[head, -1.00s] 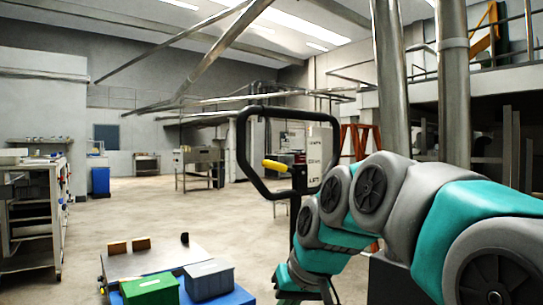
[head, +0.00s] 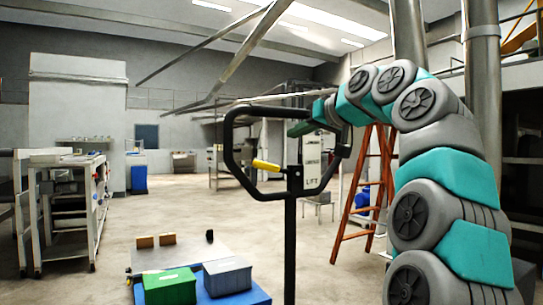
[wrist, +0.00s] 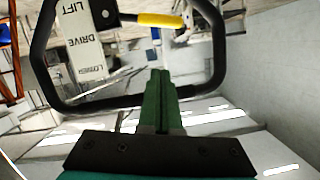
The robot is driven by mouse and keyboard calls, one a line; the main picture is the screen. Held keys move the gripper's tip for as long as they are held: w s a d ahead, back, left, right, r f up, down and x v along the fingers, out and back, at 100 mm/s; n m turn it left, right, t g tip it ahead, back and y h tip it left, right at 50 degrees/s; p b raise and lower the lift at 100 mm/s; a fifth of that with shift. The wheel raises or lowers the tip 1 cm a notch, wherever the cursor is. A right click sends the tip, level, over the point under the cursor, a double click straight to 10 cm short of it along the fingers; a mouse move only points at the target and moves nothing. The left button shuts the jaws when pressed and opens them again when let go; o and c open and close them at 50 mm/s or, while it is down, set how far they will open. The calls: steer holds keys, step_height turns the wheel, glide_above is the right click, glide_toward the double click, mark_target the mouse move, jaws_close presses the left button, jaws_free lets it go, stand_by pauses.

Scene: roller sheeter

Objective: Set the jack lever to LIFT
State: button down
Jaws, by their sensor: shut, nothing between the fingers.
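The pallet jack's black loop handle (head: 228,150) stands upright in the middle of the head view. Its lever has a yellow grip (head: 265,165) that points left from the pivot, slightly raised at its tip. The label plate (head: 311,165) is right of the post, with LIFT at its bottom. The wrist view shows the plate inverted, reading LIFT, DRIVE and LOWER, and the yellow grip (wrist: 160,20) beyond my fingers. My gripper (head: 292,129) is at the upper right of the loop, above the lever and apart from it. Its green fingers (wrist: 160,95) are shut and empty.
Below left of the post are a green box (head: 170,288) and a grey-blue box (head: 227,276). An orange ladder (head: 365,190) stands behind my arm. A workbench cart (head: 70,210) is at the far left. Floor between cart and jack is clear.

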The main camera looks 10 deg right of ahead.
steer(key=p, duration=0.1)
glide_above(267, 170)
steer(key=d, duration=0.2)
step_height(267, 170, down, 2)
steer(key=f, duration=0.1)
steer(key=shift+s+a+f+b, duration=0.25)
steer(key=shift+f+b, duration=0.05)
steer(key=shift+f, duration=0.4)
steer(key=shift+s+a+f+b, duration=0.2)
steer(key=shift+f+b, duration=0.1)
steer(key=shift+f, duration=0.35)
steer(key=f+n+b, duration=0.1)
steer(key=b, duration=0.1)
steer(key=a+f+n+h+b, duration=0.1)
steer(key=f+b, duration=0.1)
steer(key=b, duration=0.1)
steer(key=shift+s+f+n, duration=0.15)
steer(key=shift+f+n, duration=0.05)
steer(key=shift+n, duration=0.1)
steer(key=shift+s+a+f+t+b, duration=0.1)
steer(key=shift+a+f+t+b, duration=0.15)
steer(key=shift+b, duration=0.2)
